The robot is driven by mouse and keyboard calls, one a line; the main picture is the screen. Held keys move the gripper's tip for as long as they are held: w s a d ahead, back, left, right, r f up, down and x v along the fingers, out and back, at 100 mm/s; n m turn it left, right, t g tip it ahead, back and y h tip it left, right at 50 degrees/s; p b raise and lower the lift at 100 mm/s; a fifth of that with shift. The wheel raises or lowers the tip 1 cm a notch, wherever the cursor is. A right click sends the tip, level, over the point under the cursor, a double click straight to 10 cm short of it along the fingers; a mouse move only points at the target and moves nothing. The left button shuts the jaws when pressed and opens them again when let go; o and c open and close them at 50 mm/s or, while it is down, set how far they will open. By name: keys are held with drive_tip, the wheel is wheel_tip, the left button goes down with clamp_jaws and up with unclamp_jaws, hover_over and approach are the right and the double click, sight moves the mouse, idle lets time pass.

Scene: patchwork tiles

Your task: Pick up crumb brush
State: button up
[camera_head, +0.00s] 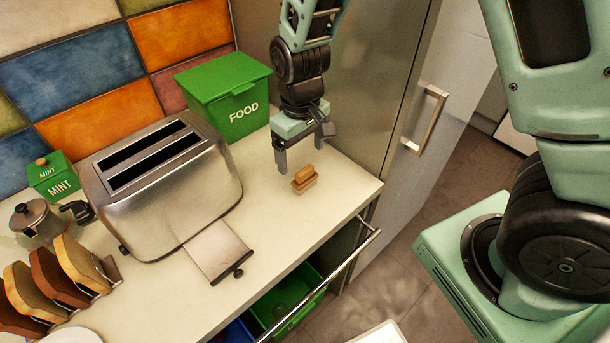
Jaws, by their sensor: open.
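The crumb brush (305,180) is a small light-brown wooden piece with a raised handle. It lies on the cream counter (262,238) near the counter's right end. My gripper (300,158) points down, with its two fingers apart. It is just above and behind the brush in the picture. The left finger's tip is to the left of the brush, and nothing shows between the fingers. Whether either finger touches the brush cannot be told.
A steel toaster (187,195) with its crumb tray (217,250) pulled out stands left. A green FOOD box (222,95) stands behind. A MINT tin (50,175), metal pot (38,222) and toast rack (105,272) are further left. A steel fridge (365,90) borders the counter's right.

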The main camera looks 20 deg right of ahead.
sight(305, 169)
drive_tip(key=shift+f, duration=0.75)
drive_tip(key=f, duration=0.1)
drive_tip(key=f+p, duration=0.1)
drive_tip(key=f, duration=0.2)
drive_tip(key=shift+s+d+f+p, duration=0.15)
drive_tip(key=shift+s+d+p, duration=0.05)
drive_tip(key=shift+d+p, duration=0.2)
drive_tip(key=shift+f, duration=0.55)
drive_tip(key=c, duration=1.1)
